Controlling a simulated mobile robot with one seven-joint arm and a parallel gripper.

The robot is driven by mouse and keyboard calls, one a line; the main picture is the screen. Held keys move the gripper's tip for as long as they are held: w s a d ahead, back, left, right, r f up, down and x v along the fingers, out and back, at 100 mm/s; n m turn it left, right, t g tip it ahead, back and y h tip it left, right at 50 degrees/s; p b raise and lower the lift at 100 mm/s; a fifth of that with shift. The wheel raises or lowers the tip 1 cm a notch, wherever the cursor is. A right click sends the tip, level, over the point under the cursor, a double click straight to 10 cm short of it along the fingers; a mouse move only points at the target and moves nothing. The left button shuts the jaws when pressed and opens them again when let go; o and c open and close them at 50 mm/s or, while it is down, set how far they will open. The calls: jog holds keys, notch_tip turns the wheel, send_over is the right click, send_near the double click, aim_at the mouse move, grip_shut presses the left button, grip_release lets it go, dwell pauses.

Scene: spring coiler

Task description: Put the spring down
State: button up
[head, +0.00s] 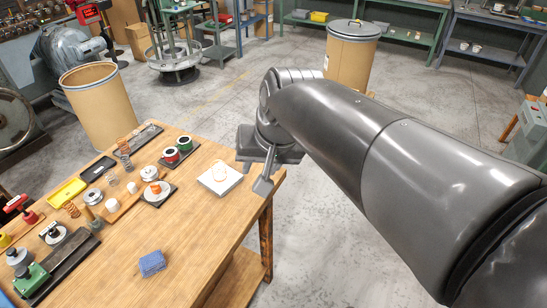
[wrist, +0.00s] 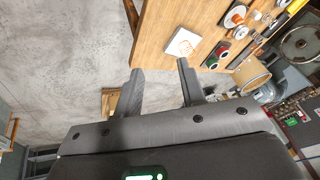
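In the head view my gripper (head: 263,184) is at the table's right edge, to the right of the block; one finger shows clearly.
The wooden table (head: 190,240) carries a blue block (head: 152,263), red and green spools (head: 178,150), other springs (head: 124,158), a yellow tray (head: 67,192) and a green-based tool (head: 30,278). Its front right is mostly clear. Brown drums (head: 100,108) stand behind; open floor lies right.

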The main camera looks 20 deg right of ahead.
jog(key=s+d+f+n+t+h, duration=0.1)
jog(key=s+d+f+n, duration=0.1)
jog(key=s+d, duration=0.2)
jog(key=s, duration=0.3)
jog(key=shift+f+h, duration=0.2)
jog(key=shift+h, duration=0.1)
dwell(0.8)
